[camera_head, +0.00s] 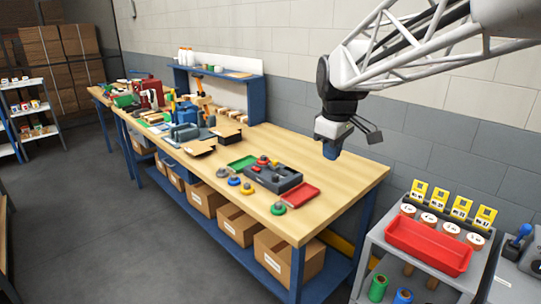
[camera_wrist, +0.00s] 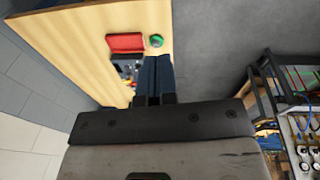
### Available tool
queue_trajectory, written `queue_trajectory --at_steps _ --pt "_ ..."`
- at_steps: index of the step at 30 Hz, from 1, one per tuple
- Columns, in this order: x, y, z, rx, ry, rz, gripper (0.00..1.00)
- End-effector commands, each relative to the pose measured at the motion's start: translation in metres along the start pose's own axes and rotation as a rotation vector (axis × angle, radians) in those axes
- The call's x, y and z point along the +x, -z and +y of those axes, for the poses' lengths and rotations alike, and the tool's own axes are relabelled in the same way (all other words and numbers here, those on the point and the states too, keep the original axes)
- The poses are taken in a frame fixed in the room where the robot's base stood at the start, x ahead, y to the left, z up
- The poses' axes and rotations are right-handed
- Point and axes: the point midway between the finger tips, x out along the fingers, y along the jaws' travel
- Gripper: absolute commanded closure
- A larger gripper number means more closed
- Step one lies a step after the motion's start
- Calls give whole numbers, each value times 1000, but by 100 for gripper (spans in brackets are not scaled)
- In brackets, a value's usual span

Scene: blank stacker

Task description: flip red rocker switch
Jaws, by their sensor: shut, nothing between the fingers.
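I cannot make out a red rocker switch for certain in either view. My gripper (camera_head: 331,151) hangs in the air above the right part of the workbench (camera_head: 343,180), pointing down, apart from everything. In the wrist view its dark blue fingers (camera_wrist: 158,62) are together with nothing between them. A dark grey block (camera_head: 285,180) on the bench carries small red and yellow parts; the wrist view shows part of it beside the fingers (camera_wrist: 122,66). Whether one of its red parts is a switch is too small to tell.
A red tray (camera_head: 300,195), a green tray (camera_head: 243,162) and several coloured knobs lie around the block. Tools crowd the bench's far left. A grey cart (camera_head: 385,243) with a red bin (camera_head: 428,246) stands at right. The bench's right end is clear.

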Motion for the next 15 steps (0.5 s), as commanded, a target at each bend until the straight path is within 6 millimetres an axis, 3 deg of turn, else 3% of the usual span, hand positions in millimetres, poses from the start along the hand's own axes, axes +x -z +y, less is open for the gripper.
queue_trajectory --at_steps 15 --pt "11 85 54 -284 26 -15 100"
